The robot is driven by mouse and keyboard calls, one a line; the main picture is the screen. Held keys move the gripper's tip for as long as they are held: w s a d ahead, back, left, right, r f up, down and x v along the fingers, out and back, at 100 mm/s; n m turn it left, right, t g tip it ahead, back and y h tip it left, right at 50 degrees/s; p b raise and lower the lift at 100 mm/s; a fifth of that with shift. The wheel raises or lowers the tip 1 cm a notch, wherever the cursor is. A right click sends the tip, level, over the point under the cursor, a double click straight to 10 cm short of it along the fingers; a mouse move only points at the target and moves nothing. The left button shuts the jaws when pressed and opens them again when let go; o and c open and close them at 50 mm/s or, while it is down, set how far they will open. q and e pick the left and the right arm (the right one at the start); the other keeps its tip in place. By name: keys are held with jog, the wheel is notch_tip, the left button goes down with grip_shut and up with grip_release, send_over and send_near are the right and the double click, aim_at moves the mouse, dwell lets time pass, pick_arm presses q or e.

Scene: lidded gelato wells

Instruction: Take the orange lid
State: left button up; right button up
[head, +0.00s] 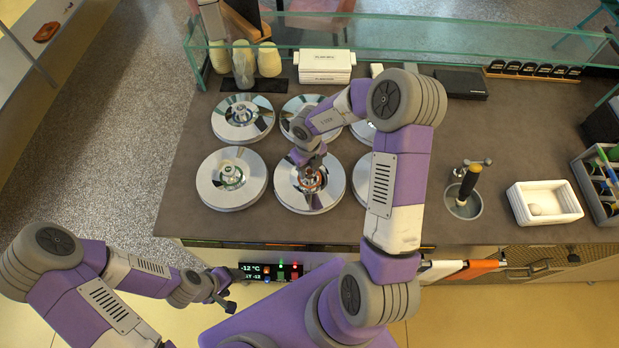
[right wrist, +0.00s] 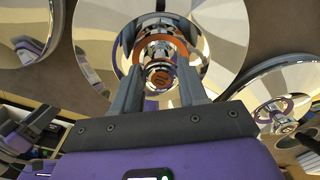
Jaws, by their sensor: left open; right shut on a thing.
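The orange lid (head: 332,196) is a shiny round metal lid with an orange ring at its knob, in the front row, middle, of the counter wells. In the right wrist view the lid (right wrist: 226,42) fills the upper middle. My right gripper (head: 312,166) is over its centre, shut on the knob, with one finger on each side. I cannot tell whether the lid is lifted off its well. My left gripper (head: 222,288) is open and empty, low in front of the counter, near the temperature display.
Similar metal lids lie around it, at front left (head: 231,180), back left (head: 242,118) and back middle; those to the right are partly hidden by my right arm. A dipper well (head: 463,203) and a white tray (head: 545,203) are further right. A glass guard (head: 430,36) runs behind.

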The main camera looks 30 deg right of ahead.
grip_shut()
